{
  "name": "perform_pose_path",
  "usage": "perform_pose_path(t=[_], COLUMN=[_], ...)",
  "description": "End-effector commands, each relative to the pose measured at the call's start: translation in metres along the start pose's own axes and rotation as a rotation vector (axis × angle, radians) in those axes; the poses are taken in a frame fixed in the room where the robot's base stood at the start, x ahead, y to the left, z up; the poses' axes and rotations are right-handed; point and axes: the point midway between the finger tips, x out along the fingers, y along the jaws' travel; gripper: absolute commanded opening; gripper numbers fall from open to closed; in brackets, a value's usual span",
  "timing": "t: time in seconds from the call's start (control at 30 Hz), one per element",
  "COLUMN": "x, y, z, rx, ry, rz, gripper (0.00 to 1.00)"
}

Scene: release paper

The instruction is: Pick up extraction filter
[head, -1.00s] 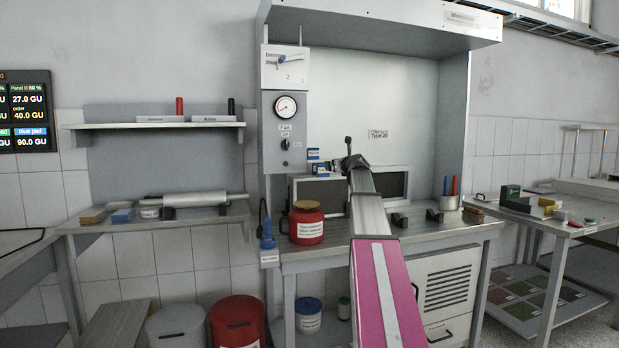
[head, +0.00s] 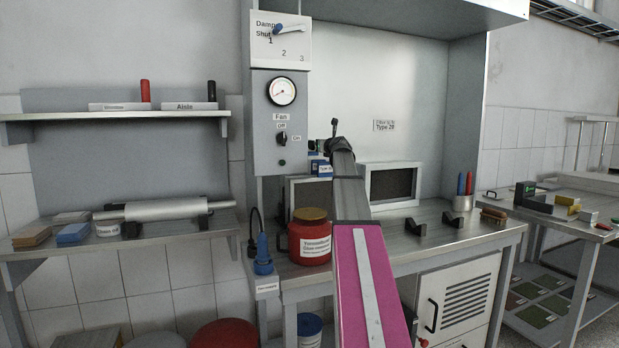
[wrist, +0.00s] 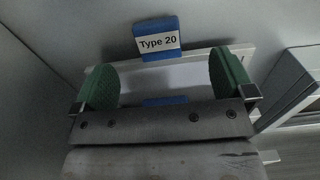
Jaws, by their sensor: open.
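In the wrist view, a blue tag reading "Type 20" (wrist: 157,40) stands on a pale-edged panel (wrist: 185,75), which looks like an extraction filter. My gripper (wrist: 163,74) is open, its two green pads apart on either side below the tag. The panel's pale face shows between the pads; I cannot tell whether they touch it. A framed dark filter panel (head: 392,186) stands at the back of the bench, right of my arm.
A red jar (head: 310,240) stands on the bench left of my arm. Black brackets (head: 416,227) and a pen cup (head: 462,202) are to the right. A control box with a gauge (head: 281,120) hangs at the left. A grey frame (wrist: 290,88) is close to the right pad.

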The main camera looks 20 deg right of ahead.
Motion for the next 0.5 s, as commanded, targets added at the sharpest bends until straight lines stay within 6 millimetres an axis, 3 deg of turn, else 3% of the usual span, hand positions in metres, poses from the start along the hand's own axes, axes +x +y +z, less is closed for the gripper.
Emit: perform_pose_path(t=[0.23, 0.5], x=[0.039, 0.056], y=[-0.001, 0.002], z=[0.001, 0.000], rx=[-0.001, -0.001], ry=[0.000, 0.000], rz=[0.000, 0.000], gripper=[1.00, 1.00])
